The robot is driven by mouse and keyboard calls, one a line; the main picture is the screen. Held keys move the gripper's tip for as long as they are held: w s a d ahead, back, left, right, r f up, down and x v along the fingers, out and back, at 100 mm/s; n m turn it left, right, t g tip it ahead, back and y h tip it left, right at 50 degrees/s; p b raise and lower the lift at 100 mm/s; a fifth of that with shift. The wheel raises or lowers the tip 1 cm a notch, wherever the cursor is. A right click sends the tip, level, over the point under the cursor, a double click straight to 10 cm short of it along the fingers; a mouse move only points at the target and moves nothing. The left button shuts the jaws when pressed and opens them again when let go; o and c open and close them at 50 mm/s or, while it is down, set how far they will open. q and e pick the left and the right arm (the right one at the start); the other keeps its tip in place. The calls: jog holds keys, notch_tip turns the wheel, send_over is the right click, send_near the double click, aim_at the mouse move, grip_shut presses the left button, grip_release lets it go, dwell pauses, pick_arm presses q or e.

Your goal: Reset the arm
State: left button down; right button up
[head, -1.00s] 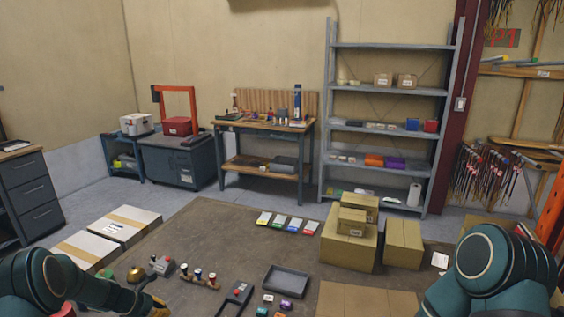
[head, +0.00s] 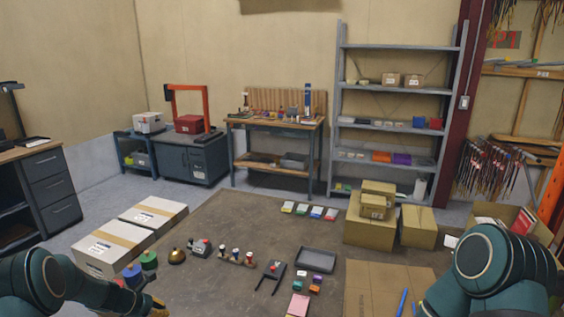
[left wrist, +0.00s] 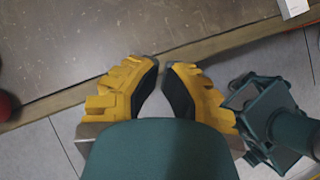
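My left arm (head: 75,285) comes in at the bottom left of the head view. Its gripper (head: 156,304) shows only as a bit of yellow at the lower edge. In the left wrist view the left gripper (left wrist: 161,66) has two yellow fingers with dark pads. The tips are close together, with a gap between them and nothing held. My right arm (head: 495,275) is folded at the bottom right of the head view. Its gripper is out of view.
The brown mat (head: 225,222) holds small goods, a grey tray (head: 316,260) and cardboard boxes (head: 370,230). White boxes (head: 153,215) lie at left. A workbench (head: 275,124) and a metal shelf (head: 395,119) stand at the back wall. The mat's middle has free room.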

pick_arm(q)
jog(key=s+d+f+m+g+y+b, duration=0.2)
jog(key=s+d+f+m+g, duration=0.1)
jog(key=s+d+f+m, duration=0.85)
jog(key=s+d+m+b, duration=0.2)
jog(key=s+d+m, duration=1.1)
jog(key=s+d, duration=0.1)
jog(key=shift+s+r+b, duration=0.3)
jog(key=shift+s+r, duration=0.15)
jog(key=shift+s, duration=0.3)
pick_arm(e)
jog(key=f, duration=0.5)
jog(key=shift+s+a, duration=0.1)
jog(key=shift+s, duration=0.15)
